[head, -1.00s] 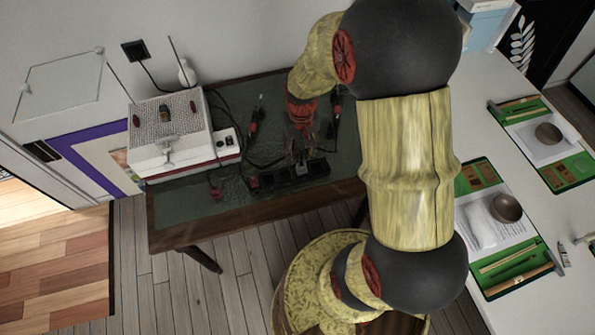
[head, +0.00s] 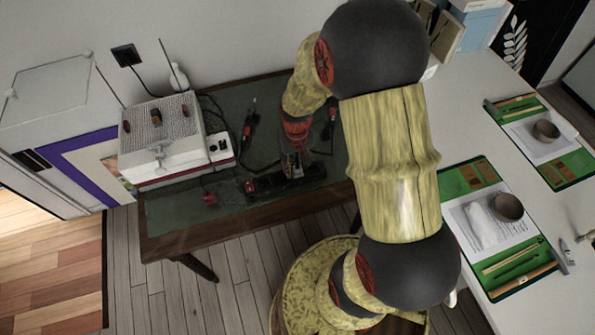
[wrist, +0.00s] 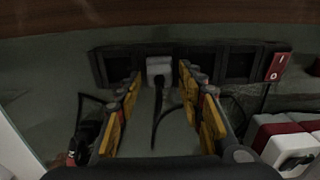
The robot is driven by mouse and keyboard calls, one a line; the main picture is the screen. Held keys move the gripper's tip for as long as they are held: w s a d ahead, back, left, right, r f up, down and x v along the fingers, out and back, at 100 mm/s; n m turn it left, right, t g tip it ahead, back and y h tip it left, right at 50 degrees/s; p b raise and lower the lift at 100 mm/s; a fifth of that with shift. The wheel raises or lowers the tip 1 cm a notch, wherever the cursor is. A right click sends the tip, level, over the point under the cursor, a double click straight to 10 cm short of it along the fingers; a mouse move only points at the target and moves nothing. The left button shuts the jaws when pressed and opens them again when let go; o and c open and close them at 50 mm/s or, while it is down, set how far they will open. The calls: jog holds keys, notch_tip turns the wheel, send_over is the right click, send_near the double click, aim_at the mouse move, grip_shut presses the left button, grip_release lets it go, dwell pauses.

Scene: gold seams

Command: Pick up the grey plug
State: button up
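The grey plug (wrist: 159,68) sits in the black power strip (wrist: 232,66) in the wrist view, with a dark cord running from it towards me. My gripper (wrist: 160,77) is open. Its yellow-padded fingers stand to the left and right of the plug, with visible gaps on both sides. In the head view my gripper (head: 292,168) is low over the power strip (head: 262,186) near the table's front edge. The plug is hidden there behind my gripper.
A red switch (wrist: 279,67) is at one end of the strip. A white and red kiln (head: 165,140) stands left on the green-topped table (head: 180,215). Soldering tools (head: 248,128) and loose cords lie behind my gripper. A long white table (head: 470,80) is at right.

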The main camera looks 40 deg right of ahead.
aim_at(297, 166)
grip_shut()
dwell(0.3)
jog(key=shift+r+p, duration=0.4)
jog(key=shift+r, duration=0.3)
notch_tip(297, 166, up, 3)
jog(key=shift+s+f+p, duration=0.1)
jog(key=shift+f+p, duration=0.1)
jog(key=shift+p, duration=0.45)
jog(key=s+a+r+p, duration=0.4)
jog(key=s+r+p, duration=0.4)
jog(key=s+r, duration=0.5)
jog(key=shift+r+p, duration=0.4)
jog(key=shift+r, duration=0.15)
jog(key=shift+s, duration=0.1)
